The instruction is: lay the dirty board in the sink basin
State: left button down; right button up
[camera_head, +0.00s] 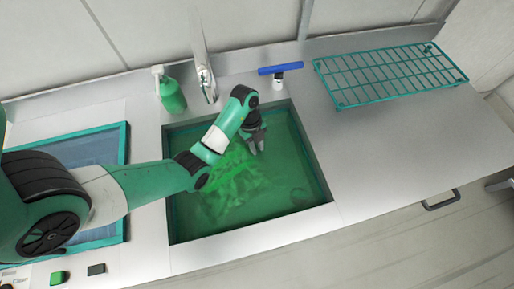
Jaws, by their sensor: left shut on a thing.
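The sink basin (320,190) is set into the grey counter and holds green liquid, with a brighter mottled green patch left of centre. My left arm comes in from the left and reaches over the basin. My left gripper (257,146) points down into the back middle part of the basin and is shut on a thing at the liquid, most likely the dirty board. The board's outline cannot be made out in the green, and my arm covers part of the basin. My right gripper is not in view.
A teal wire rack (390,74) lies on the counter at right. A green soap bottle (172,95), the tap (207,84) and a blue-bar tool (280,69) stand behind the basin. A blue tray (90,150) lies at left. The counter right of the basin is clear.

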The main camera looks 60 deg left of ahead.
pick_arm(q)
notch_tip(320, 180, down, 3)
jog(key=shift+f+b, duration=0.15)
jog(key=shift+b, duration=0.75)
jog(key=shift+r, duration=0.2)
jog(key=c, duration=1.2)
grip_release()
jog(key=shift+f, duration=0.2)
jog(key=o, duration=0.4)
jog(key=shift+r, duration=0.1)
jog(key=shift+o, duration=0.2)
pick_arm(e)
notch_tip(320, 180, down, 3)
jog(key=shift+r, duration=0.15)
pick_arm(q)
jog(key=p+v, duration=1.1)
jog(key=v, duration=0.1)
jog(key=shift+r, duration=0.2)
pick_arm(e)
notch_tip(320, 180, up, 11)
pick_arm(q)
jog(key=shift+d, duration=0.1)
